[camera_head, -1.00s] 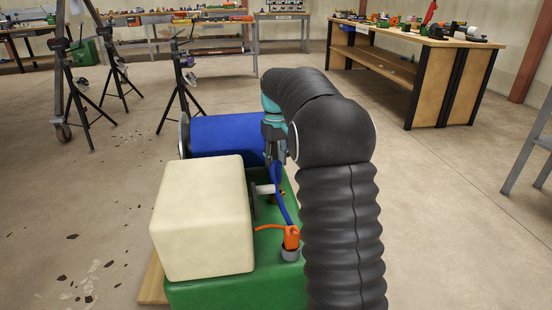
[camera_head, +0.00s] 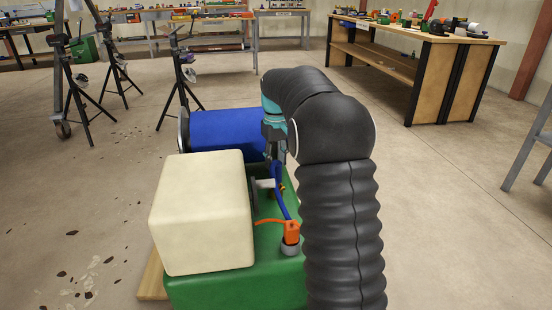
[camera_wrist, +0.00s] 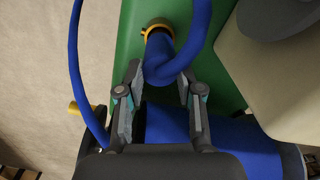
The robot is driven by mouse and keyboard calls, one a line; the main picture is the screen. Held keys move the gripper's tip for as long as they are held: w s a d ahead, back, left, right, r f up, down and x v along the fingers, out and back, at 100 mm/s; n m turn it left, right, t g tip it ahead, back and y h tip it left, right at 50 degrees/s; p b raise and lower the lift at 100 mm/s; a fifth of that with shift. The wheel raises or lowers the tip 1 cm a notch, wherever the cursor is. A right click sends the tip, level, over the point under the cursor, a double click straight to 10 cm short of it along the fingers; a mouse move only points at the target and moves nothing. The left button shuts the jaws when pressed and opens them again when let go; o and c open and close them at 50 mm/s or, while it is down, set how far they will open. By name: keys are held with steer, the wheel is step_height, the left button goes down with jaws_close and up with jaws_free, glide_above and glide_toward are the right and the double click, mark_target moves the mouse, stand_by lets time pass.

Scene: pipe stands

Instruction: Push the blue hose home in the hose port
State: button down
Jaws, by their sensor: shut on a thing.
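My gripper (camera_wrist: 158,90) is shut on the blue hose (camera_wrist: 193,45), with a finger on each side of its bend. From the bend, the hose runs up to the yellow-ringed hose port (camera_wrist: 157,29) in the green housing. The hose end meets the ring; how deep it sits I cannot tell. The port is mostly hidden there.
The green base (camera_head: 230,290) carries a cream box (camera_head: 200,215) at left and a blue cylinder (camera_head: 222,132) behind. The orange fitting (camera_head: 291,232) stands at the front right. Tripod stands (camera_head: 183,85) are farther back left. Floor at right is open before a workbench (camera_head: 420,75).

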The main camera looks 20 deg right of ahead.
steer(key=shift+f+b, duration=0.4)
steer(key=shift+f, duration=0.5)
steer(key=c, duration=0.7)
jaws_free()
steer(key=shift+r, duration=0.15)
step_height(320, 180, up, 5)
steer(key=p, duration=0.5)
